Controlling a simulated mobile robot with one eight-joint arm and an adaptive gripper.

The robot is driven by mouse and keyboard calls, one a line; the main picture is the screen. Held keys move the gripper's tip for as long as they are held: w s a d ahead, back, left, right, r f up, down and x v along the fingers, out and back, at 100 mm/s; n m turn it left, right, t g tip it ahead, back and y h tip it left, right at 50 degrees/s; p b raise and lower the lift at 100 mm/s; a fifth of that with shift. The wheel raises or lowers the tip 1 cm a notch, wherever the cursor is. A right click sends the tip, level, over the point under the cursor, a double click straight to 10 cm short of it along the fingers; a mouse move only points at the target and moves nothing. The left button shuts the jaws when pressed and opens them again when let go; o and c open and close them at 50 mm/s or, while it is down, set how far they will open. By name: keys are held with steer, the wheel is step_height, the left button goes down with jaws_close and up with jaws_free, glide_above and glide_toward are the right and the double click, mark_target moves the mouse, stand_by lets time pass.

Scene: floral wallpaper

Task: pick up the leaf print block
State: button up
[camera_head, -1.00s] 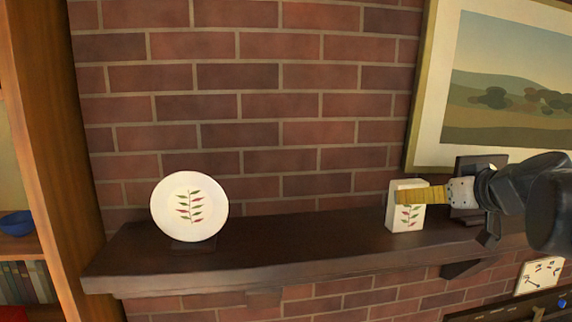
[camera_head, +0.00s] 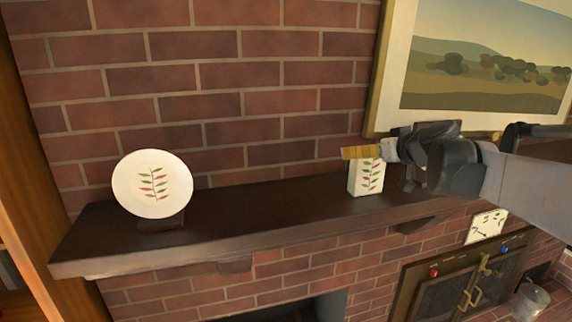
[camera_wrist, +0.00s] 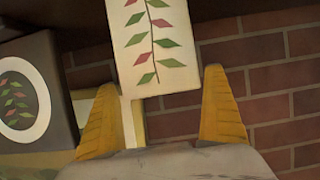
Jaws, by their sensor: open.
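The leaf print block (camera_head: 366,180), white with a red and green leaf sprig, stands upright on the dark mantel shelf, right of the plate. My gripper (camera_head: 361,152) is at the block's top in the head view, its yellow finger overlapping the upper edge. In the wrist view the block (camera_wrist: 152,45) extends down between the two yellow fingertips (camera_wrist: 160,82). The fingers are open, with a small gap showing on the right; contact on the left is unclear.
A white leaf-print plate (camera_head: 152,184) stands on the shelf (camera_head: 240,210) at left, with bare shelf between. A dark block with a white oval leaf print (camera_wrist: 20,100) is close beside the gripper. A framed landscape (camera_head: 480,60) is on the brick wall behind.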

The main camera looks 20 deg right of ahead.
steer(key=shift+s+a, duration=0.1)
steer(key=shift+s, duration=0.05)
steer(key=shift+s+r, duration=0.1)
steer(key=shift+c, duration=1.3)
steer(key=c, duration=1.1)
